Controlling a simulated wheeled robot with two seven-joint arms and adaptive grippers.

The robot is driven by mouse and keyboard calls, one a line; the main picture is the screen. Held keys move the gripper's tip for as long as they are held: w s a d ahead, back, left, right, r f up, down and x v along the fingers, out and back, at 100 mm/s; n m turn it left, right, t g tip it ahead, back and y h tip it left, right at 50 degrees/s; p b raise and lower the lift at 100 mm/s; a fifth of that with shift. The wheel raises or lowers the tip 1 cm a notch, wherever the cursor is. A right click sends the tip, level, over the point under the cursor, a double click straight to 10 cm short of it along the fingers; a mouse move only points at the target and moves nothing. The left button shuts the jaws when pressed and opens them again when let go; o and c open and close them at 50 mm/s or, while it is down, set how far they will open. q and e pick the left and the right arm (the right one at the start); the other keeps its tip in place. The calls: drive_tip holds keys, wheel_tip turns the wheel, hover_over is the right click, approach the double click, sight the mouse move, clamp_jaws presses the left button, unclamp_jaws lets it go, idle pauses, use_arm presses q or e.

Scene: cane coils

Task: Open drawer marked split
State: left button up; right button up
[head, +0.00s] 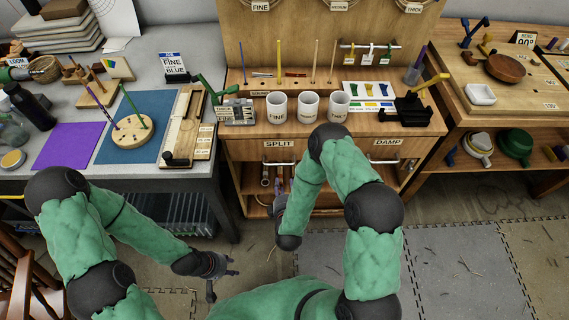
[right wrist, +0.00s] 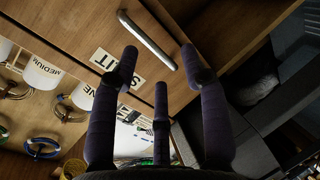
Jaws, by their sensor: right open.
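The drawer marked SPLIT (head: 278,143) is in the front of the wooden bench, left of the one marked DAMP; it looks closed. In the right wrist view its SPLIT label (right wrist: 118,68) and its pale bar handle (right wrist: 148,40) show plainly. My right gripper (head: 281,187) is below the label in the head view, partly behind my forearm. In the right wrist view my right gripper (right wrist: 160,55) is open and empty, its purple fingers spread in front of the drawer near the handle, apparently not holding it. My left gripper (head: 222,282) hangs low at left, open and empty.
The DAMP drawer (head: 387,142) is to the right. Three white mugs (head: 307,106) stand on the bench top above the drawers. A grey table (head: 60,185) stands left. Floor mats (head: 450,270) in front are clear except for scraps.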

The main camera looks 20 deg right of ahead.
sight(284, 164)
drive_tip(key=shift+n+t+h, duration=0.4)
drive_tip(key=shift+n+t, duration=0.1)
drive_tip(key=shift+n, duration=0.2)
drive_tip(key=b+x, duration=0.1)
drive_tip(key=x, duration=0.2)
drive_tip(key=r+b+x, duration=0.1)
drive_tip(key=x, duration=0.3)
drive_tip(key=b+x, duration=0.1)
drive_tip(key=x, duration=0.2)
drive_tip(key=shift+w+d+r, duration=0.3)
drive_tip(key=shift+w+d, duration=0.05)
drive_tip(key=shift+w, duration=0.1)
clamp_jaws()
